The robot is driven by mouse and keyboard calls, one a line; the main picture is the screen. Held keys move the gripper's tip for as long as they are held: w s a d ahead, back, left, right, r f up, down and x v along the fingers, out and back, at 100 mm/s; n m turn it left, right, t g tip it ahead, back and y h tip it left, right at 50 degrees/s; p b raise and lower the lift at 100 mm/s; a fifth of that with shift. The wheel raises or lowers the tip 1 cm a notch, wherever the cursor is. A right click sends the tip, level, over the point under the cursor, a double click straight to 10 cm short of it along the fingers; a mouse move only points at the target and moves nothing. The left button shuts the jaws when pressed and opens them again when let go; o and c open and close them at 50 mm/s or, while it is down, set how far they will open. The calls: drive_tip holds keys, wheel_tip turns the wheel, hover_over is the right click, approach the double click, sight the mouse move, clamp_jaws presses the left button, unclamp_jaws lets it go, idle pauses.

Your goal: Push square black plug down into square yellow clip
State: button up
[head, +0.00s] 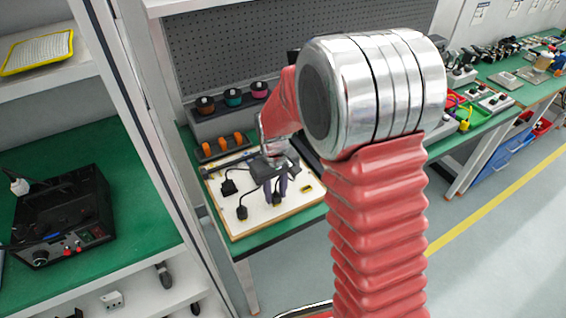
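A white board (262,220) with a wooden edge lies on the green bench. Several small black plugs on black cables are on it: one at the left (228,187), one near the front edge (242,212) with a little yellow at its base, and one (277,198) by my fingertips. A small yellow clip (306,188) shows on the board's right side. My gripper (275,190) points down over the board's middle, its purplish fingers at that plug. The view is too small to tell whether they grip it, or which plug is square.
A rack with orange-handled tools (222,146) and several coloured spools (232,97) stand behind the board. A grey pegboard (270,45) closes the back. A shelf with a black device (65,215) is at left.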

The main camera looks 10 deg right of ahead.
drive_tip(key=o, duration=0.3)
drive_tip(key=shift+o, duration=0.2)
drive_tip(key=shift+r, duration=0.1)
wheel_tip(320, 180, up, 14)
drive_tip(key=shift+f, duration=0.25)
drive_tip(key=shift+w, duration=0.1)
idle(0.6)
drive_tip(key=s+d+r+m+t, duration=0.1)
drive_tip(key=s+r, duration=0.4)
drive_tip(key=s, duration=0.6)
drive_tip(key=s+d+r+m+t, duration=0.2)
drive_tip(key=s+d+r+t, duration=0.1)
drive_tip(key=s, duration=0.7)
drive_tip(key=shift+s+r+t, duration=0.35)
drive_tip(key=shift+r+t, duration=0.45)
drive_tip(key=shift+r, duration=0.05)
